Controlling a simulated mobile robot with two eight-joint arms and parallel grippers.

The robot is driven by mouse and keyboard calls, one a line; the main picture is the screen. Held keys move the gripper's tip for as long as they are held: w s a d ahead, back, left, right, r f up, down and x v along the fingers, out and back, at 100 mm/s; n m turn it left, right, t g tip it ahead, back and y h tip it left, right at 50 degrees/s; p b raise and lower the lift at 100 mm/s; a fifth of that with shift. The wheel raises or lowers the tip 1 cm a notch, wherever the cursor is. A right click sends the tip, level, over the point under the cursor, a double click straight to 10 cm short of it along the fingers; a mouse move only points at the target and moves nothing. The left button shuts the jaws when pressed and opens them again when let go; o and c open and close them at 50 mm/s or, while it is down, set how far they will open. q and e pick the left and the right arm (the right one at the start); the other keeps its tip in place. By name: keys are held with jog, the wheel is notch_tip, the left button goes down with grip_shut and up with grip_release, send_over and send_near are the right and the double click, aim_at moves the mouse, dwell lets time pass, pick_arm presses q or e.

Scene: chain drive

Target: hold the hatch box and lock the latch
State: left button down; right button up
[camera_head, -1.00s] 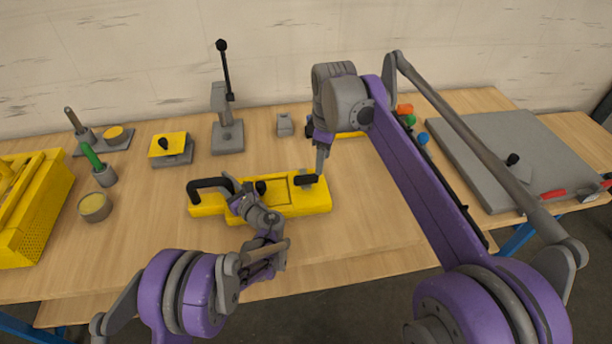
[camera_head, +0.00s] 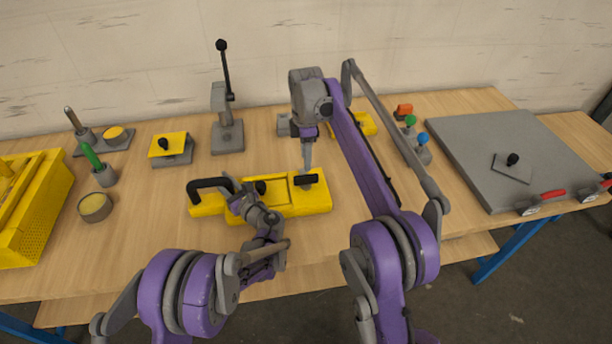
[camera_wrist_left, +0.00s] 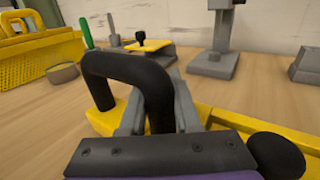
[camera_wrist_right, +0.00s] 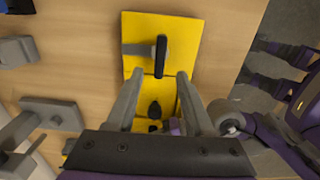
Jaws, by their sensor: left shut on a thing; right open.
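The yellow hatch box (camera_head: 318,204) lies on the bench with its black handle (camera_head: 207,185) at the left end and its black latch bar (camera_head: 306,179) at the right end. My left gripper (camera_head: 229,189) is shut on the handle; the left wrist view shows the handle (camera_wrist_left: 125,66) between its fingers. My right gripper (camera_head: 307,167) points down just above the latch end. In the right wrist view its open fingers (camera_wrist_right: 160,82) stand either side over the box, with the latch bar (camera_wrist_right: 161,56) beyond their tips. Contact with the latch cannot be told.
A yellow basket (camera_head: 35,215) and a round tin (camera_head: 95,206) stand at the left. A grey lever stand (camera_head: 227,135) and a yellow-topped block (camera_head: 170,148) are behind. Coloured knobs (camera_head: 423,140) and a grey panel (camera_head: 490,130) are to the right. The bench front is clear.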

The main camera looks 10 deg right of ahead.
aim_at(306, 176)
notch_tip(306, 176, down, 8)
jog(key=shift+f, duration=0.1)
dwell(0.4)
grip_shut()
dwell(1.2)
